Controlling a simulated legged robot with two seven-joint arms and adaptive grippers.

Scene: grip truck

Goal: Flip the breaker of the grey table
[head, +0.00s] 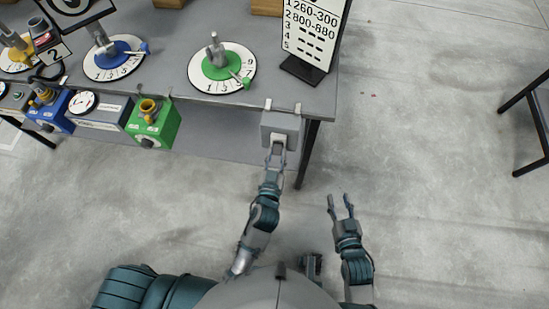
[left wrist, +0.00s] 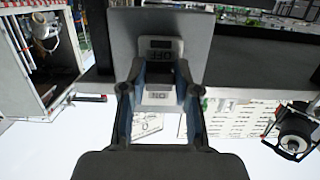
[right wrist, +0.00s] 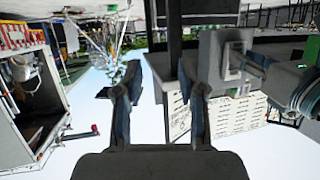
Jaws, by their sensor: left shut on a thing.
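The breaker is a grey box (head: 281,128) hung on the front edge of the grey table (head: 170,85) near its right corner. In the left wrist view the breaker (left wrist: 119,40) fills the upper middle and appears upside down, with a switch plate marked OFF and ON. My left gripper (head: 275,153) is at the breaker's front, its fingers closed around the switch lever (left wrist: 161,75). The exact lever position is partly hidden by the fingers. My right gripper (head: 341,206) is open and empty, apart from the table to the lower right. In the right wrist view the breaker (right wrist: 209,60) shows at upper right.
On the table are a green dial (head: 222,66), a blue dial (head: 112,60) and a number sign (head: 312,35). A green box (head: 153,124) and a blue box (head: 52,110) hang along the front edge. Another table's leg (head: 538,120) stands at right. The floor between is clear.

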